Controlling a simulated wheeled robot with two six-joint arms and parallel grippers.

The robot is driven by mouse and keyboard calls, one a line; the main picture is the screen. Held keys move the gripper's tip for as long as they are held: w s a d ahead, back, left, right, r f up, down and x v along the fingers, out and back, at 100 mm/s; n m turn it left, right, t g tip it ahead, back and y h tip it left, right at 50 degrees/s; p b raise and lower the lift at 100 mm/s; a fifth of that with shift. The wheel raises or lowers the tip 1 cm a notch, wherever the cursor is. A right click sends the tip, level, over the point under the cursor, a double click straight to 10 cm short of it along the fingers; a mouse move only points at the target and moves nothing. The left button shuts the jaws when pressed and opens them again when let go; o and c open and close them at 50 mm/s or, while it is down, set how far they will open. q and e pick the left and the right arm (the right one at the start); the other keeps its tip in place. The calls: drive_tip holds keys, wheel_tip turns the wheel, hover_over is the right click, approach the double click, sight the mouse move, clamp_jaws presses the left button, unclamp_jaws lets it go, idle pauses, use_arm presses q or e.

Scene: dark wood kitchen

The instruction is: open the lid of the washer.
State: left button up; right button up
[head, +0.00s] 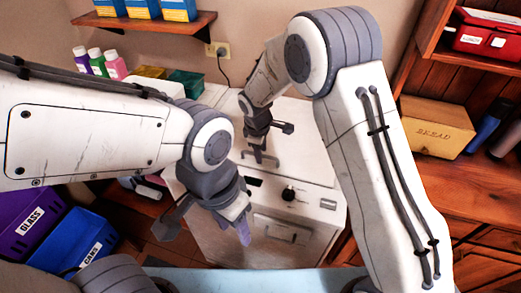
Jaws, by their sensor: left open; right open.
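The white washer (312,222) stands in the middle of the head view, with a dial and a dark display on its front. Its lid (308,150) lies flat and looks closed. A grey handle (274,160) sits on the lid. My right gripper (273,143) is open over the lid, with one finger reaching down at the handle; I cannot tell whether it touches. My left gripper (206,231) is open and empty in front of the washer's left front side. My arms hide part of the washer's top and left side.
A shelf (150,22) with blue boxes hangs above. Purple (30,215) and blue (75,240) bins stand at lower left. A bread box (437,125) sits on the right-hand wooden unit.

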clamp_jaws()
idle(1.4)
